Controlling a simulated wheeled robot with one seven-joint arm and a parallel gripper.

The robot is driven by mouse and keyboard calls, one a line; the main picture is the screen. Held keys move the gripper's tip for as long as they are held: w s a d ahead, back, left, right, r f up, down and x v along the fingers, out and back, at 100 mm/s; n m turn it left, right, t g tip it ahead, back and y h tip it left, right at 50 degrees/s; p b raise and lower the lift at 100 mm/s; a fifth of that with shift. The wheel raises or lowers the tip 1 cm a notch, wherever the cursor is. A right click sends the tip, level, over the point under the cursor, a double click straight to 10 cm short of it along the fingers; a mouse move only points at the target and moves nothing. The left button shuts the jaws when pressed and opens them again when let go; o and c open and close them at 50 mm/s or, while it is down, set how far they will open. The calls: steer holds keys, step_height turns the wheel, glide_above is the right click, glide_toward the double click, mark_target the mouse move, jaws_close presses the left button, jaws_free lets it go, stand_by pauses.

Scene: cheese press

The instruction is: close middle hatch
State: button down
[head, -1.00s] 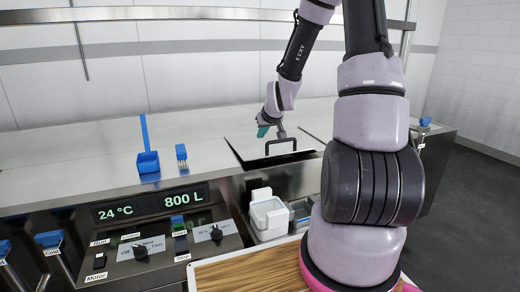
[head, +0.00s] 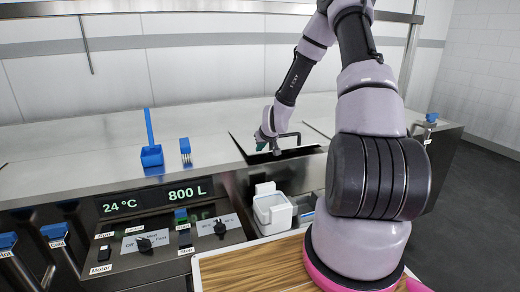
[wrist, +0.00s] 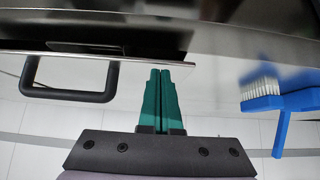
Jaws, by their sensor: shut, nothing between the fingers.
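The middle hatch is a steel plate with a black bar handle (head: 286,141) in the long steel worktop. Dark gaps show along its edges, and I cannot tell how far it stands open. In the wrist view its handle (wrist: 68,92) is at the left, and the plate's edge (wrist: 130,58) runs above and beside my fingers. My gripper (head: 262,147) is at the hatch's left side, low and close to the handle. Its green fingers (wrist: 160,72) are shut together with nothing between them. I cannot tell whether they touch the plate.
A white container (head: 271,212) and wooden board (head: 250,267) are in front. Worktop further left is clear.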

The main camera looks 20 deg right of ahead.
mark_target(261, 162)
steer(key=shift+f, duration=0.15)
steer(key=shift+s+d+f+t, duration=0.1)
steer(key=shift+f+t, duration=0.1)
steer(key=shift+f, duration=0.35)
steer(key=shift+s+d+f+t, duration=0.1)
steer(key=shift+f+t, duration=0.1)
steer(key=shift+f, duration=0.35)
steer(key=shift+f+t, duration=0.3)
steer(key=shift+f, duration=0.05)
steer(key=shift+s+a+f+t, duration=0.2)
steer(key=shift+f+t, duration=0.05)
steer(key=shift+t, duration=0.05)
